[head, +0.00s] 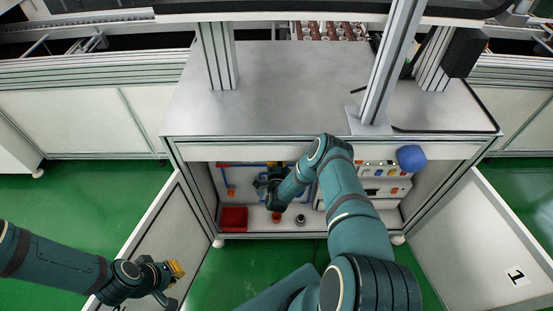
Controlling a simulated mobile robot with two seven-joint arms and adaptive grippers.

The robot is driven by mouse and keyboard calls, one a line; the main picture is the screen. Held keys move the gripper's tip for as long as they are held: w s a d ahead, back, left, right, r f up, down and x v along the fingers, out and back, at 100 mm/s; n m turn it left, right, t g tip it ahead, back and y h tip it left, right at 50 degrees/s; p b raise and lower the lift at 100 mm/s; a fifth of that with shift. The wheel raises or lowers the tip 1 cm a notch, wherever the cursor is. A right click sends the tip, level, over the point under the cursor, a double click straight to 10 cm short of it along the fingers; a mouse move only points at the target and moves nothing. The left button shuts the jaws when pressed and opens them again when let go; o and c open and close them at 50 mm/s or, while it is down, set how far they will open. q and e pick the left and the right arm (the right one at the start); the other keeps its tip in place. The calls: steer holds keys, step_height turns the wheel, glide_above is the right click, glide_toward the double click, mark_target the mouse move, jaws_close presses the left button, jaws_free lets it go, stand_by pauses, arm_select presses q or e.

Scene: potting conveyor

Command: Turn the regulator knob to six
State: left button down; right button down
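An open cabinet under the grey workbench holds a back panel (238,176) with blue tubing and small orange fittings. My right arm reaches into it, and my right gripper (268,188) is in front of the panel, small and dark. Whether its fingers are open or touch anything is too small to tell. I cannot make out the regulator knob or its numbers; the gripper and forearm cover part of the panel. My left gripper (172,284) is at lower left, in front of the open left door (150,235). Its fingers look spread, with a yellow piece at the upper one.
A red bin (233,218) and small round items (300,219) stand on the cabinet floor. Control units (385,190) sit at its right. A blue round object (411,158) is at the cabinet's upper right. The right door (490,250) stands open. Green floor is clear between the doors.

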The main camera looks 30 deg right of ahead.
steer(key=m, duration=0.5)
steer(key=shift+m, duration=0.3)
steer(key=m, duration=1.2)
steer(key=shift+m, duration=0.3)
steer(key=m, duration=0.5)
steer(key=shift+r+m, duration=0.1)
steer(key=shift+m, duration=0.6)
steer(key=c, duration=0.7)
jaws_free()
